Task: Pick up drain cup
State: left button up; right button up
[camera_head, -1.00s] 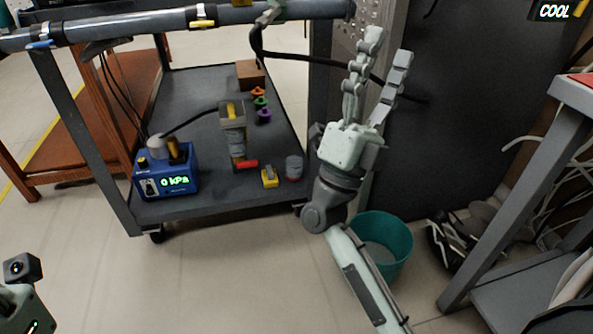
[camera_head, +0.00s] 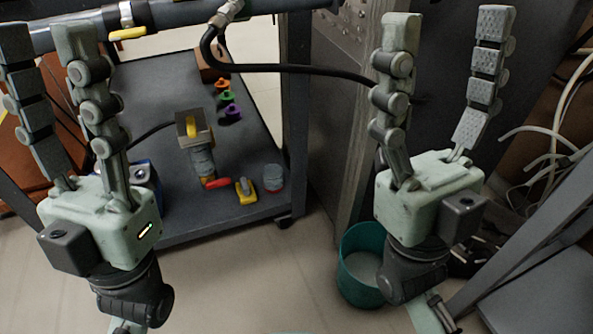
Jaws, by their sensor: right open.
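A small grey translucent cup (camera_head: 273,178), which looks like the drain cup, stands on the front right part of the cart's lower shelf (camera_head: 230,215). Its rim looks reddish. My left gripper (camera_head: 45,42) is raised at the left with its fingers upright, apart and empty. It is well left of the cup and hides the left side of the shelf. My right gripper (camera_head: 448,28) is raised at the right, also open and empty, with its fingers pointing up. It is to the right of the cup and does not touch it.
Beside the cup are a yellow block (camera_head: 246,191) and an upright column device (camera_head: 203,160) with a red handle. Orange, green and purple parts (camera_head: 228,97) lie behind. A teal bucket (camera_head: 352,285) stands on the floor. A pipe and black hose cross above the shelf.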

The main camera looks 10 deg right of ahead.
aim_at(272, 174)
jog(key=z, duration=0.95)
jog(key=u, duration=0.95)
jog(key=l+z, duration=0.1)
jog(key=l, duration=0.2)
jog(key=i+l+z, duration=0.15)
jog(key=l, duration=0.2)
jog(key=i+l+z, duration=0.1)
jog(key=l, duration=0.2)
